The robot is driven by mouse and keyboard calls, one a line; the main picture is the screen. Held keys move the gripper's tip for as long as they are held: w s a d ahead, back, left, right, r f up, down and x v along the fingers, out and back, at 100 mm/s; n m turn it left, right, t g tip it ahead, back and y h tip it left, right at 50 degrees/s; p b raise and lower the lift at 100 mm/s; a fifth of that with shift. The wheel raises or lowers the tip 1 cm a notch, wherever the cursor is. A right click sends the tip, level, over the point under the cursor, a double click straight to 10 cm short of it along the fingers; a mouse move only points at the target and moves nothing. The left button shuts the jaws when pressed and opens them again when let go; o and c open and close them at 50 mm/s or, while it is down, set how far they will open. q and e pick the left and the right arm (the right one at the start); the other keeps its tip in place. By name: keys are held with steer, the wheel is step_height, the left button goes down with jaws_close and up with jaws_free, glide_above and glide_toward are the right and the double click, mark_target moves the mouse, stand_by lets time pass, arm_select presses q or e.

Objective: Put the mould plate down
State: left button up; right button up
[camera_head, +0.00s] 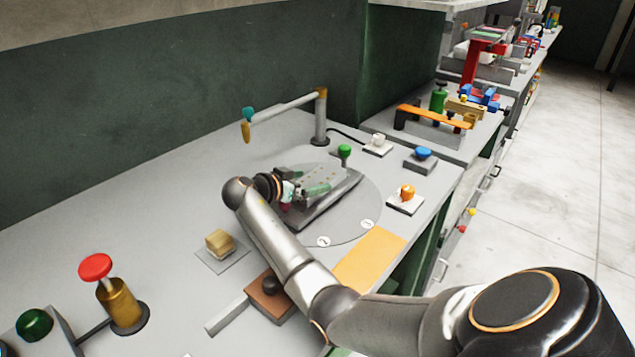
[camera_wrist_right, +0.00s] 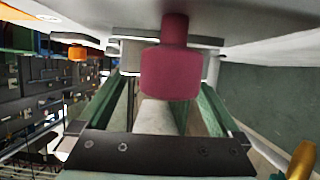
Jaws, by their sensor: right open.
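A grey plate (camera_head: 325,208), which I take to be the mould plate, lies on the round grey disc (camera_head: 364,195) on the bench. My right gripper (camera_head: 318,190) is at this plate, with its green fingers low over it; my wrist hides part of the plate. In the right wrist view, which looks upside down, the gripper (camera_wrist_right: 168,105) is open. A magenta knob (camera_wrist_right: 170,72) shows in line with the gap between the fingers, with a grey plate edge (camera_wrist_right: 128,55) behind it. I cannot tell whether the fingers touch anything. My left gripper is not in view.
A green-knobbed lever (camera_head: 344,151) stands behind the plate. A lamp-like arm (camera_head: 285,109) reaches over the back. An orange knob (camera_head: 407,192) and blue button (camera_head: 423,153) are to the right. A yellow-orange mat (camera_head: 370,258) and sponge-like block (camera_head: 219,242) lie in front.

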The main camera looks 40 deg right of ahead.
steer(key=shift+x, duration=1.25)
jaws_close()
steer(key=shift+r, duration=0.2)
